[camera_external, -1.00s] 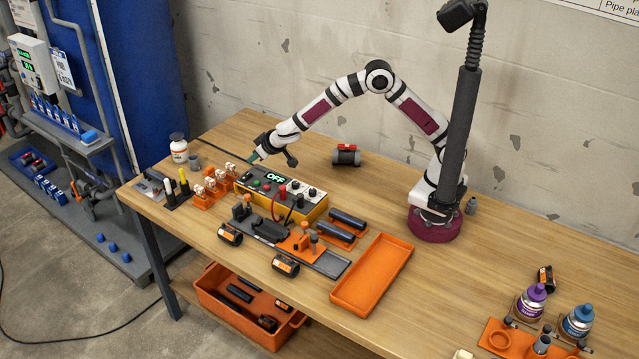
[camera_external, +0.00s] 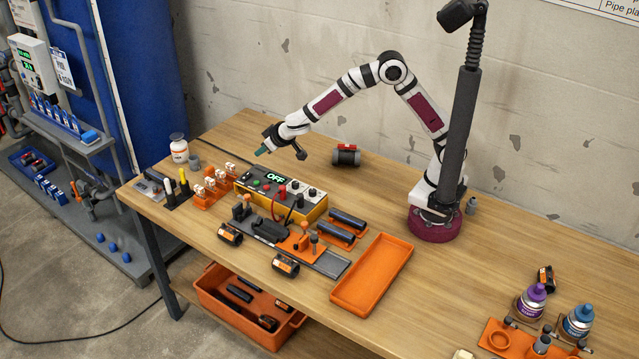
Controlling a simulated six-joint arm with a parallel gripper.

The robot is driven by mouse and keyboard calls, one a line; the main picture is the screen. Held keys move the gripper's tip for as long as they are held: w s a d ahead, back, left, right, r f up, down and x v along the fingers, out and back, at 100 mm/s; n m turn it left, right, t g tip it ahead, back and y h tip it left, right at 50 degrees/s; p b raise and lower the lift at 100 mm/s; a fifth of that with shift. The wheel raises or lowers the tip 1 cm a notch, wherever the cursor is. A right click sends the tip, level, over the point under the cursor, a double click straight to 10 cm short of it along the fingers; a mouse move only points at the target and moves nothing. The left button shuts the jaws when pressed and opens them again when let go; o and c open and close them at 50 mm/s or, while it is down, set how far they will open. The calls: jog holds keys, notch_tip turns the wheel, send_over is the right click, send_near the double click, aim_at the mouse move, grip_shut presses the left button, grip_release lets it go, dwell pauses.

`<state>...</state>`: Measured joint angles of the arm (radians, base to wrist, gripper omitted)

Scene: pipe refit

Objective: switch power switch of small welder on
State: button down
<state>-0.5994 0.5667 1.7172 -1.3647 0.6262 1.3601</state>
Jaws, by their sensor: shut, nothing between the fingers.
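The small welder (camera_external: 312,208) is a yellow box with a dark sloped panel on the table, left of centre. Its green display (camera_external: 275,177) reads OFF. Green and red buttons and dark knobs show on the panel; which of them is the power switch is too small to tell. My gripper (camera_external: 261,151) is shut and empty. It hangs in the air above the back left part of the welder, apart from it, with its greenish fingertips pointing left and down.
Orange holders with white fittings (camera_external: 209,186) stand left of the welder. A clamp fixture (camera_external: 270,230) and black pipes (camera_external: 341,228) lie in front. An orange tray (camera_external: 372,275) is to the right. A black valve with a red top (camera_external: 346,155) lies behind.

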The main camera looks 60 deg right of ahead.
send_over(248, 173)
jog(key=s+a, duration=0.1)
jog(key=s, duration=0.1)
notch_tip(248, 173, down, 7)
jog(key=shift+f, duration=0.2)
jog(key=shift+d+f, duration=0.2)
jog(key=shift+f, duration=1.5)
jog(key=shift+s, duration=0.1)
jog(key=shift+d+f, duration=0.25)
jog(key=shift+f, duration=0.1)
jog(key=shift+a, duration=0.15)
